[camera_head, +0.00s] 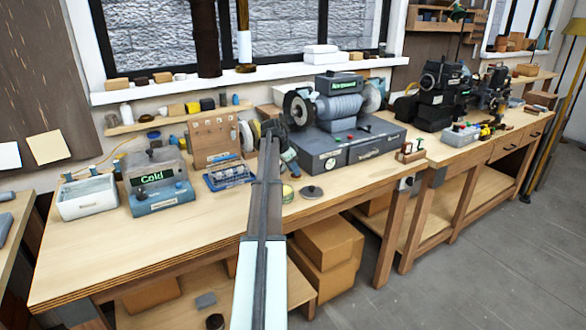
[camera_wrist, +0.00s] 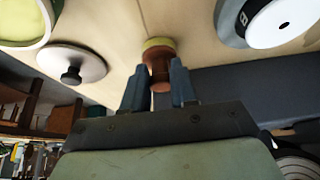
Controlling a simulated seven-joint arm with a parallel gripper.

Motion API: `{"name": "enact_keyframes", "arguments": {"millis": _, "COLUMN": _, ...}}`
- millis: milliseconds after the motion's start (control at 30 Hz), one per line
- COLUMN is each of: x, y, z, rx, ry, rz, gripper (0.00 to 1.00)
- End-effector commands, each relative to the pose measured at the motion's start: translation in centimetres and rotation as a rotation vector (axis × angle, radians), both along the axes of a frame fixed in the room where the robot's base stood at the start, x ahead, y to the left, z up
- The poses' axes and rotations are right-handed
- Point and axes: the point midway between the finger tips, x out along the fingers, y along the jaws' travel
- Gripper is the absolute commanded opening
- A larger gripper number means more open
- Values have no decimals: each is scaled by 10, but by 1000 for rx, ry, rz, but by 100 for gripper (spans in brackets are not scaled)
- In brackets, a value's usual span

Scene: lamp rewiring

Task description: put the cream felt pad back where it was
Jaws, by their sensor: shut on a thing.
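In the wrist view my gripper (camera_wrist: 159,88) is shut on a reddish-brown, waisted piece with a pale yellow-cream end (camera_wrist: 157,44); I take this to be the cream felt pad. Its cream end points away from the fingers, towards the pale bench top. I cannot tell whether it touches the bench. In the head view my arm reaches up the middle of the picture over the bench (camera_head: 225,215), and the held piece cannot be made out.
The grey grinder unit (camera_head: 345,140) stands right. A blue-grey "Cold" device (camera_head: 160,190) and white box (camera_head: 87,198) stand left. The front left bench is clear.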

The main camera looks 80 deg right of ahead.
Motion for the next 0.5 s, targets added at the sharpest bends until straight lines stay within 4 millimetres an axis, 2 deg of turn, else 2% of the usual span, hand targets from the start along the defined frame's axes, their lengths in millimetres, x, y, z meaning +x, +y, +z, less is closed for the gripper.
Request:
{"name": "enact_keyframes", "arguments": {"millis": 33, "x": 0, "y": 0, "z": -2, "rx": 0, "ry": 0, "rz": 0, "gripper": 0}}
{"name": "enact_keyframes", "arguments": {"millis": 67, "x": 0, "y": 0, "z": -1, "rx": 0, "ry": 0, "rz": 0, "gripper": 30}}
{"name": "enact_keyframes", "arguments": {"millis": 100, "x": 0, "y": 0, "z": -1, "rx": 0, "ry": 0, "rz": 0, "gripper": 34}}
{"name": "enact_keyframes", "arguments": {"millis": 300, "x": 0, "y": 0, "z": -1, "rx": 0, "ry": 0, "rz": 0, "gripper": 53}}
{"name": "enact_keyframes", "arguments": {"millis": 500, "x": 0, "y": 0, "z": -1, "rx": 0, "ry": 0, "rz": 0, "gripper": 53}}
